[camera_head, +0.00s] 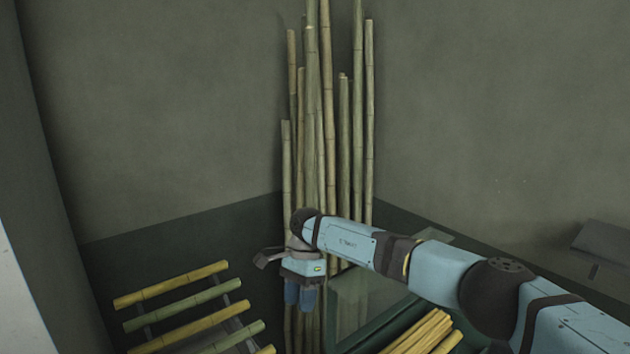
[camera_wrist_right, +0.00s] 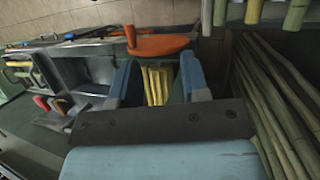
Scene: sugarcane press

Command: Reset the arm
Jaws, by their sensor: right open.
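My right arm comes in from the right in the head view, and its gripper (camera_head: 300,296) hangs down in front of the tall canes in the corner. The right gripper (camera_wrist_right: 158,78) is open and empty in the right wrist view, with its two blue fingers apart. Yellow cane pieces (camera_wrist_right: 157,86) show between the fingers but lie beyond them, not held. My left gripper is not in view.
Tall canes (camera_head: 328,110) lean in the corner behind my gripper. A rack with several cane lengths (camera_head: 180,312) is at lower left. Cut yellow canes (camera_head: 424,334) lie in a green-edged container (camera_head: 375,333) below my forearm. An orange part (camera_wrist_right: 157,44) shows in the right wrist view.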

